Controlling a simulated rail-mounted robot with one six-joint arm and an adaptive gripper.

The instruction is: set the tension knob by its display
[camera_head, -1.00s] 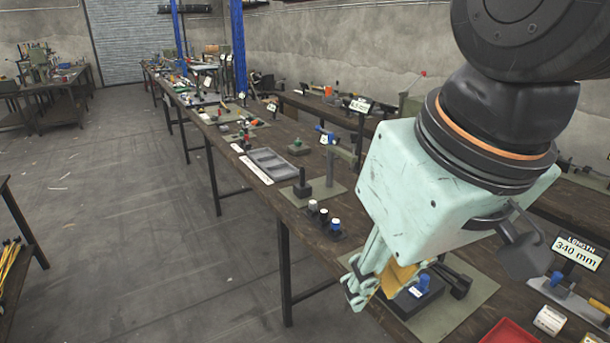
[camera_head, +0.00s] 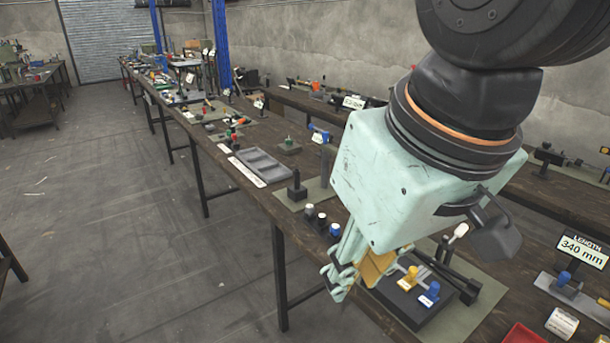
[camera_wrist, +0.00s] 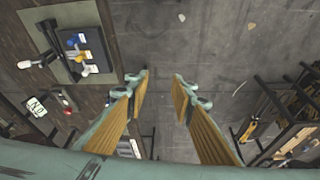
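My gripper (camera_head: 340,279) points down at the near edge of the bench, left of a dark block (camera_head: 387,303). In the wrist view its yellow-padded fingers (camera_wrist: 160,80) are spread, with only floor visible between them. The block carries a blue knob (camera_head: 428,294) and a yellow knob (camera_head: 410,277); my gripper partly hides its left end. In the wrist view the block (camera_wrist: 99,45) lies left of the fingers, apart from them. A display (camera_head: 580,252) at the right reads LENGTH 340 mm. I cannot tell which knob is the tension knob; no tension label is readable.
A white-tipped lever (camera_head: 461,231) stands behind the block. Small white, black and blue knobs (camera_head: 322,220) sit left of my wrist. A grey tray (camera_head: 262,164) lies farther along the bench. A red tray (camera_head: 525,335) is at the bottom right. Floor at the left is open.

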